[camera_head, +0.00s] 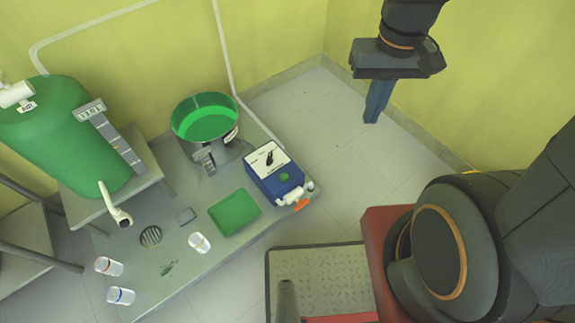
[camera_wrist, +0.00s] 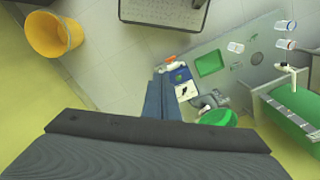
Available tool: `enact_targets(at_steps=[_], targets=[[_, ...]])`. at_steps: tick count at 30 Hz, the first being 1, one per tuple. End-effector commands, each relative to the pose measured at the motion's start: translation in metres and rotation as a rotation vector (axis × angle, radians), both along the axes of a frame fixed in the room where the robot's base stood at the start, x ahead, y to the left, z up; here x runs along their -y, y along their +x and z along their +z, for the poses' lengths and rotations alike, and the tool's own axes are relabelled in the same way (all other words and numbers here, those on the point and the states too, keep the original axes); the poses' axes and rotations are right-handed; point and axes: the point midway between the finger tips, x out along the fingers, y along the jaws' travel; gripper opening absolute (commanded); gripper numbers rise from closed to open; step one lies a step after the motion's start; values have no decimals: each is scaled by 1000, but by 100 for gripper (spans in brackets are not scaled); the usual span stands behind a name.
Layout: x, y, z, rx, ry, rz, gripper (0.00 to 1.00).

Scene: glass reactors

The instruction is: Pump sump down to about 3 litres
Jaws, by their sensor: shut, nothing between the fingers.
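The sump seems to be the round grey vessel with bright green liquid (camera_head: 205,118), a white hose rising behind it; it also shows in the wrist view (camera_wrist: 218,118). A blue box with a white dial face and black pointer (camera_head: 270,170), seemingly the pump, stands to its right and also shows in the wrist view (camera_wrist: 181,82). The pointer's setting is too small to read. A large green tank (camera_head: 55,135) with a sight scale and white tap stands at left. My gripper (camera_head: 373,117) is shut and empty, pointing down above the floor, right of the blue box and apart from it.
A green tray (camera_head: 234,213), a drain grate (camera_head: 151,237) and several small bottles, one of them white-capped (camera_head: 199,243), are on the grey platform (camera_head: 185,275). A treadplate mat (camera_head: 320,275) lies in front. A yellow bucket (camera_wrist: 56,36) stands on the floor. Floor right of the platform is clear.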

Motion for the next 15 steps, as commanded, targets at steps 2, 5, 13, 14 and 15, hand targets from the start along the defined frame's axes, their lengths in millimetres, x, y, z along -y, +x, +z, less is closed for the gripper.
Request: enact_targets(at_steps=[2,5,13,14,15], targets=[[0,0,0,0,0,0,0],[0,1,-1,0,0,-2,0],[-18,53,-64,-19,11,-130,0],[-22,63,-77,-22,13,-159,0],[-28,77,-96,-27,15,-200,0]])
